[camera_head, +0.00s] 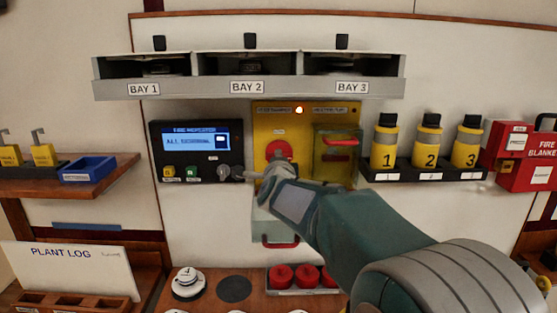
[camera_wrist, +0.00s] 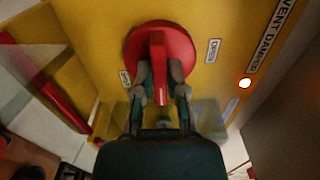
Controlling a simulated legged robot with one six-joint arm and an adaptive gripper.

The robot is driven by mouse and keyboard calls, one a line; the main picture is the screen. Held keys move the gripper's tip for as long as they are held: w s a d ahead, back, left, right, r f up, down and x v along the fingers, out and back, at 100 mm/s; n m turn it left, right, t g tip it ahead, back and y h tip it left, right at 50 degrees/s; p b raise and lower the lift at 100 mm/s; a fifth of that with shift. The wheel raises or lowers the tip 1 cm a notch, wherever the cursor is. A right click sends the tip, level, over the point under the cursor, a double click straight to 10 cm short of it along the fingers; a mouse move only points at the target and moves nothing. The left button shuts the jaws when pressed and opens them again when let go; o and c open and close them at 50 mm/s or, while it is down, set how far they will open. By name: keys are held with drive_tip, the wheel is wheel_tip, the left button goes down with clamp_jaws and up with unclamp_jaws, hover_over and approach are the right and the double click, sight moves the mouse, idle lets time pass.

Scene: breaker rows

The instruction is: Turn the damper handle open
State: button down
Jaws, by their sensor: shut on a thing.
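The damper handle (camera_wrist: 158,60) is a red round knob with a raised red grip bar, mounted on the yellow panel (camera_head: 262,122). In the wrist view the bar points down toward my gripper (camera_wrist: 160,92). The two fingers are shut on the bar, one on each side. A label beside the knob reads "VENT DAMPER", and smaller plates sit at its right and lower left; the lower-left one is partly hidden. In the head view the red knob (camera_head: 279,150) shows above my gripper, which hides its lower part. An orange lamp (camera_head: 299,110) is lit on the panel.
Right of the knob is a clear-covered box with a red handle (camera_head: 340,142). A display unit (camera_head: 195,150) is close on the left. Numbered yellow canisters (camera_head: 428,140) stand on a shelf to the right. Three bays (camera_head: 247,88) are above.

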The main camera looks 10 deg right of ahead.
drive_tip(key=shift+f, duration=0.15)
drive_tip(key=shift+d+n, duration=0.1)
drive_tip(key=shift+n, duration=2.2)
drive_tip(key=c, duration=0.7)
unclamp_jaws()
drive_tip(key=s, duration=0.4)
drive_tip(key=s+a, duration=0.1)
drive_tip(key=s, duration=0.2)
drive_tip(key=s+a, duration=0.1)
drive_tip(key=s, duration=0.3)
drive_tip(key=shift+s+a, duration=0.2)
drive_tip(key=shift+s, duration=0.15)
